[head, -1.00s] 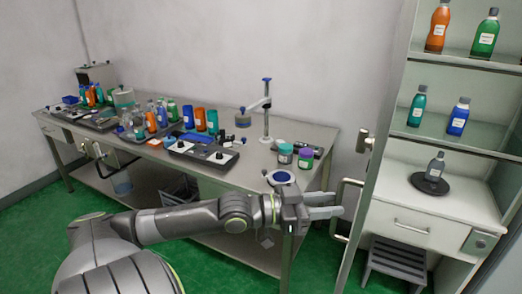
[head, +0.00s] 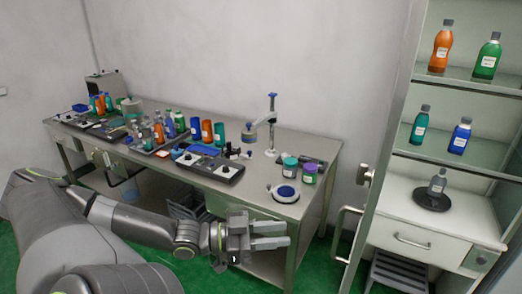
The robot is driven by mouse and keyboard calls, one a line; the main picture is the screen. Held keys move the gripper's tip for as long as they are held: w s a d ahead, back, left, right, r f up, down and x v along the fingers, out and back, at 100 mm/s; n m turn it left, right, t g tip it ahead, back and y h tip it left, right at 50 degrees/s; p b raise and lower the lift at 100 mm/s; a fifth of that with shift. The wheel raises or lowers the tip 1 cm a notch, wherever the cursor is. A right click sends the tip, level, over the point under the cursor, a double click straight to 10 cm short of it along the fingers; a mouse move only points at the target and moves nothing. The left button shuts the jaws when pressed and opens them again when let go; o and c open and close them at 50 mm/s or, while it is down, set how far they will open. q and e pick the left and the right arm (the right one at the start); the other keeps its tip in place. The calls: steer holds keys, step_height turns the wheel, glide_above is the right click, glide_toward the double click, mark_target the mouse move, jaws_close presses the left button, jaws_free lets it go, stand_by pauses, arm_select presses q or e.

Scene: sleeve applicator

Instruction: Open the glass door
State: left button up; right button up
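The glass door (head: 385,150) belongs to the cabinet on the right in the head view. I see its pale upright frame with a bent metal handle (head: 346,236) on the left side. The glass is hard to make out, and I cannot tell whether the door stands ajar. My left gripper (head: 286,235) is left of the handle, in front of the table's right end, clearly apart from the handle. Its two fingers point right with a gap between them, and it is empty. My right gripper is not in view.
A long metal table (head: 225,197) with bottles and lab devices runs along the wall to the left. The cabinet shelves hold several bottles, with a grey bottle (head: 438,182) on a black disc above a drawer (head: 420,236). Green floor shows between table and cabinet.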

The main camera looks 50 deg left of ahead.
arm_select(q)
steer(key=shift+p+v, duration=0.45)
steer(key=shift+v, duration=1.1)
